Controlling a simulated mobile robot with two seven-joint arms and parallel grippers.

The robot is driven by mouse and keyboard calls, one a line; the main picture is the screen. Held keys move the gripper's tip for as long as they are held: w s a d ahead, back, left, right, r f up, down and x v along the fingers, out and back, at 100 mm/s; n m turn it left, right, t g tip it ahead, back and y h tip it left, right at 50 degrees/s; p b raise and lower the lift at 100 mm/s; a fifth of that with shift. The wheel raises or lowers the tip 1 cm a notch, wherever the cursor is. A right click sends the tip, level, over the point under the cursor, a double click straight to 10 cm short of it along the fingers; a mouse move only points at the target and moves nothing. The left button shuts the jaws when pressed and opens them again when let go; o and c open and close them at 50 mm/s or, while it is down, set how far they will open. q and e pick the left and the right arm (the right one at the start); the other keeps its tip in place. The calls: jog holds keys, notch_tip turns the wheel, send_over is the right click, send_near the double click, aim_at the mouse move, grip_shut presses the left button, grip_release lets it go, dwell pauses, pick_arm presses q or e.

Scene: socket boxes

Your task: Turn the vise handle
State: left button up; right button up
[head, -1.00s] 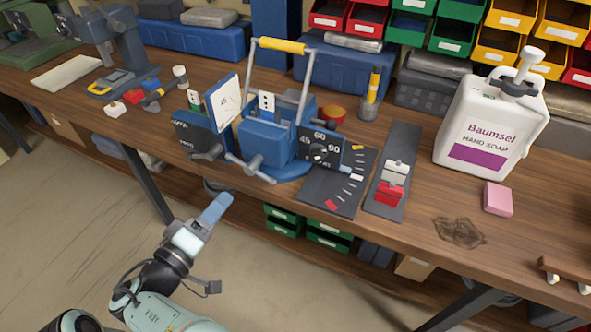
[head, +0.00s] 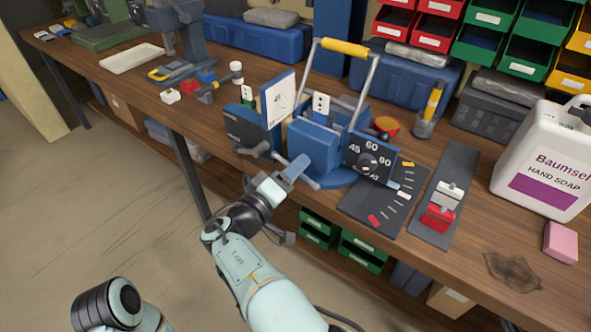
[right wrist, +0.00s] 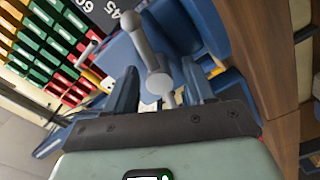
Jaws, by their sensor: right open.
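The blue vise (head: 313,146) stands at the front edge of the wooden bench, with a yellow-gripped lever over it. Its grey handle bar (head: 309,184) sticks out at the front, low on the vise. My right gripper (head: 297,164) is at this handle and hides part of it. In the right wrist view the open fingers (right wrist: 160,88) stand on either side of the handle's rounded end (right wrist: 159,84), and the bar runs up and left from there. I cannot tell whether a finger touches it. My left gripper is not in view.
A dial plate (head: 371,158) and a dark angled scale panel (head: 383,205) are close to the right of the vise. A dark box (head: 246,128) is close to the left. A soap jug (head: 545,170) and pink block (head: 561,242) are farther right. Open floor lies before the bench.

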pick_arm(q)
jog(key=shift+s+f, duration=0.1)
pick_arm(e)
jog(key=shift+w+d, duration=0.25)
jog(key=shift+w, duration=0.1)
grip_shut()
jog(key=shift+r+n+p, duration=0.2)
jog(key=shift+n+p, duration=0.3)
jog(key=shift+p, duration=0.25)
jog(key=shift+n+p, duration=0.7)
jog(key=shift+n, duration=0.1)
jog(key=shift+f, duration=0.15)
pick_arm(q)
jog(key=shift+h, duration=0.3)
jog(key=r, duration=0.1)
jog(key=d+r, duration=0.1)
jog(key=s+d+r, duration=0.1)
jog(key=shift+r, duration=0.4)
pick_arm(e)
grip_release()
